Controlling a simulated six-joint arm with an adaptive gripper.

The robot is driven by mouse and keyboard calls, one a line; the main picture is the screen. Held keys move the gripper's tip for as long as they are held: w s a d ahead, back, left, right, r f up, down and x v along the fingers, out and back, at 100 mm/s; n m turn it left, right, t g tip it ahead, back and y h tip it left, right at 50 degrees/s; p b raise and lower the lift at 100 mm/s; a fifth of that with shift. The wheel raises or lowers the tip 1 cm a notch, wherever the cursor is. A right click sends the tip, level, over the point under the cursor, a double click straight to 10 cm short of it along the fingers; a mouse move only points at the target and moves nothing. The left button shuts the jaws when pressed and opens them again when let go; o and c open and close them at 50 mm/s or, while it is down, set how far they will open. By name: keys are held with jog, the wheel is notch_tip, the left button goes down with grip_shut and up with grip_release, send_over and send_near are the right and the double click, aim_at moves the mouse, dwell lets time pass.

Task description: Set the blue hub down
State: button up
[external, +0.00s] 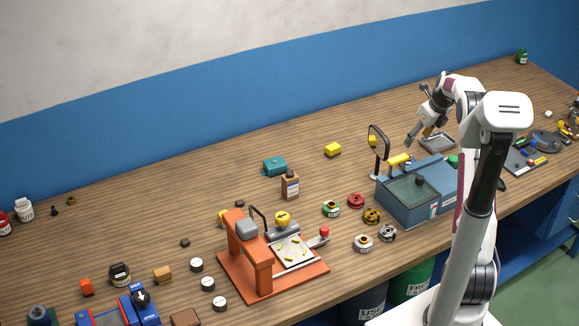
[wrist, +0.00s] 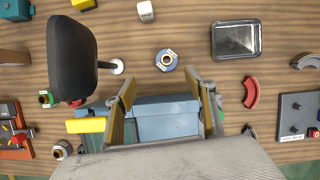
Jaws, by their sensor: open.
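A small round blue hub (wrist: 167,60) with a pale centre sits on the wooden table in the wrist view. My gripper (wrist: 166,92) is open and empty, its two fingers spread on either side of a line just below the hub in that picture. The hub is clear of both fingers. In the external view my gripper (external: 416,132) is above the far side of the table, beyond the blue-grey machine. I cannot make out the hub in that view.
A metal tray (wrist: 237,39) lies right of the hub, with a red curved piece (wrist: 250,92) below it. A dark lamp-like head (wrist: 72,45) stands to the left. The blue-grey machine (external: 420,190) stands below my gripper. Table around the hub is bare.

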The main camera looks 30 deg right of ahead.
jog(key=s+a+r+n, duration=0.1)
jog(key=a+r+n, duration=0.1)
jog(key=a+r, duration=0.1)
jog(key=s+a+r+n, duration=0.2)
jog(key=a+r+n, duration=0.1)
jog(key=a, duration=0.1)
jog(key=s+a+r+n, duration=0.2)
jog(key=a+n, duration=0.1)
jog(key=a, duration=0.1)
jog(key=shift+a+r, duration=0.25)
jog(key=shift+r, duration=0.15)
jog(key=s+a+r+n, duration=0.5)
jog(key=s+a+n, duration=0.4)
jog(key=a, duration=0.1)
jog(key=s+a+f+n, duration=0.1)
jog(key=s+a+n, duration=0.2)
jog(key=s+n, duration=0.3)
jog(key=s+a+n, duration=0.4)
jog(key=s+n, duration=0.2)
jog(key=s, duration=0.2)
jog(key=s+a+f+n+t, duration=0.1)
jog(key=s+a+n, duration=0.2)
jog(key=s+n, duration=0.2)
jog(key=shift+s+a+f+n, duration=0.35)
jog(key=shift+s+a+n, duration=0.05)
jog(key=shift+s, duration=0.85)
